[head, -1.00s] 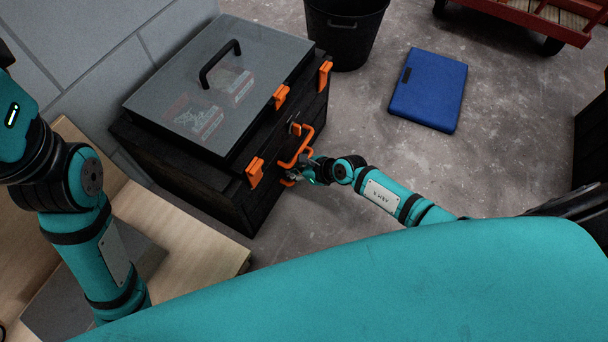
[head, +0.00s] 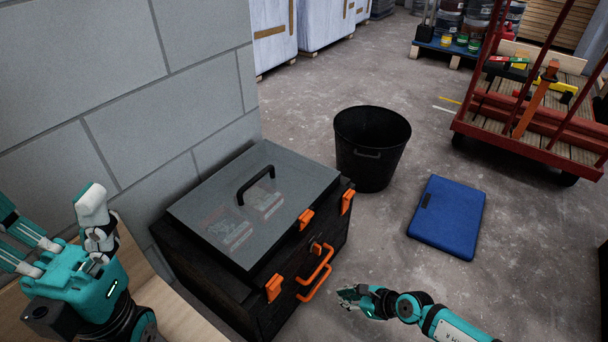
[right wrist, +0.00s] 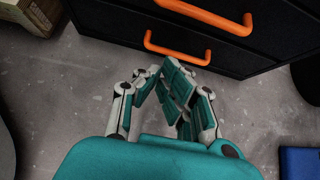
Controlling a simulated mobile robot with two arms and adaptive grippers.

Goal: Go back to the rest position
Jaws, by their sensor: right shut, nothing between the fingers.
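My right gripper (head: 352,297) is just right of the black toolbox (head: 215,285), apart from its orange handle (head: 318,276). In the right wrist view its fingers (right wrist: 172,85) are together with nothing between them, a little short of the lower orange handle (right wrist: 178,48). My left gripper (head: 62,235) is raised at the left edge in the head view, in front of the block wall. Its fingers look spread, and I see nothing held in them.
The toolbox has a clear grey lid with a black handle (head: 255,185). A black bucket (head: 370,150) stands behind it. A blue case (head: 447,217) lies on the floor at right. A red cart (head: 530,125) with tools stands farther back.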

